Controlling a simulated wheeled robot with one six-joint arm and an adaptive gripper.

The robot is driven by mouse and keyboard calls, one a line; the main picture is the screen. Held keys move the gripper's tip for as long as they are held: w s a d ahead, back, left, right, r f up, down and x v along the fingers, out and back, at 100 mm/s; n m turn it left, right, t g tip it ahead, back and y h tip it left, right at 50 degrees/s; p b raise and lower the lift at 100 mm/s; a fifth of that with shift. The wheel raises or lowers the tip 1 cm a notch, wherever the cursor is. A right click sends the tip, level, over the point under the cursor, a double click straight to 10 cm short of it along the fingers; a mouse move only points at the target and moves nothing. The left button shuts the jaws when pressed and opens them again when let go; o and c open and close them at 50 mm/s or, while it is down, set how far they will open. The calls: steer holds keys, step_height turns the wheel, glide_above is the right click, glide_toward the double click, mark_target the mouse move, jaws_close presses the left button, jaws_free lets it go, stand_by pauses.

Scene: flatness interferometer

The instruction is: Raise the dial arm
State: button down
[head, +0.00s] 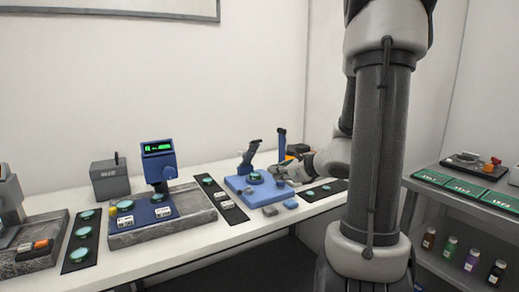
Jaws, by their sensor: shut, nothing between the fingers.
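A blue instrument base (238,186) stands on the white bench right of centre, with a round green-faced part (255,178) on it. A dark blue slanted arm (249,156) rises at its left rear, and an upright blue post (282,145) stands behind its right side. I cannot tell for certain which part is the dial arm.
To the left, a blue gauge with a green display (158,150) stands on a grey stone slab (192,205). Black strips with green discs (226,200) lie on the bench. A grey box (110,180) stands behind. A shelf unit (440,232) with bottles is at right.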

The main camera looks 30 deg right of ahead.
steer(key=w+d+r+m+t+h, duration=0.2)
steer(key=w+d+r+m+h, duration=0.15)
steer(key=m, duration=0.25)
glide_toward(249, 150)
steer(key=w+d+f, duration=0.1)
steer(key=d, duration=0.1)
steer(key=shift+w+r+y, duration=0.3)
steer(key=shift+w+y, duration=0.15)
steer(key=shift+w, duration=0.35)
steer(key=shift+r, duration=0.1)
